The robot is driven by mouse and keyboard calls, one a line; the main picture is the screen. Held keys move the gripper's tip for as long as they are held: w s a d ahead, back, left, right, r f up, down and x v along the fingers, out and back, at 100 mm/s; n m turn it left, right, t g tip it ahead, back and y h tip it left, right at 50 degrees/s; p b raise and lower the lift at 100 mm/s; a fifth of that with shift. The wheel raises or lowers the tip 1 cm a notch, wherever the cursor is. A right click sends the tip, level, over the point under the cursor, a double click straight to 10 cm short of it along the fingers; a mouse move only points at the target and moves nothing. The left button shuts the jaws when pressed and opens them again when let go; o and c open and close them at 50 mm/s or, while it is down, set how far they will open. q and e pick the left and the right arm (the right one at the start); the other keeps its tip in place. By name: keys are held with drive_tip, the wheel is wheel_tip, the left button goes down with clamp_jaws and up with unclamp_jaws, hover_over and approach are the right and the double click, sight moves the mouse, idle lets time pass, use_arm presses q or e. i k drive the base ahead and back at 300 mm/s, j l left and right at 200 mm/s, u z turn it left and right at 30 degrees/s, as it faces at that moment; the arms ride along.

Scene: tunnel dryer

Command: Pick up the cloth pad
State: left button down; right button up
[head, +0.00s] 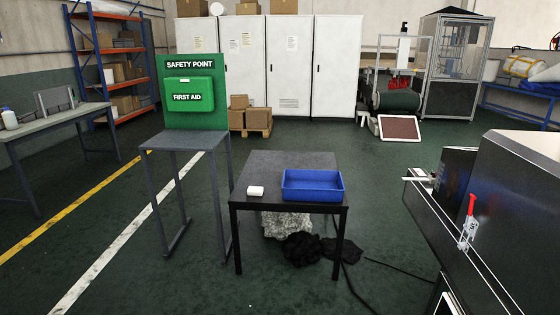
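Nothing covers the pad. Neither of my grippers shows in the head view.
A green first aid stand (193,92) with a grey table (184,137) is left of the black table. Dark cloth (302,249) and a pale bundle lie beneath the black table. A dark machine with a red-handled clamp (469,222) stands at right. Floor in front is mostly clear, with a cable.

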sight(251, 191)
drive_tip(key=i+l, duration=0.1)
drive_tip(key=i, duration=1.25)
drive_tip(key=i+u, duration=0.35)
drive_tip(key=i, duration=0.15)
drive_tip(key=i+l+u, duration=0.7)
drive_tip(key=i, duration=0.25)
drive_tip(key=j, duration=0.1)
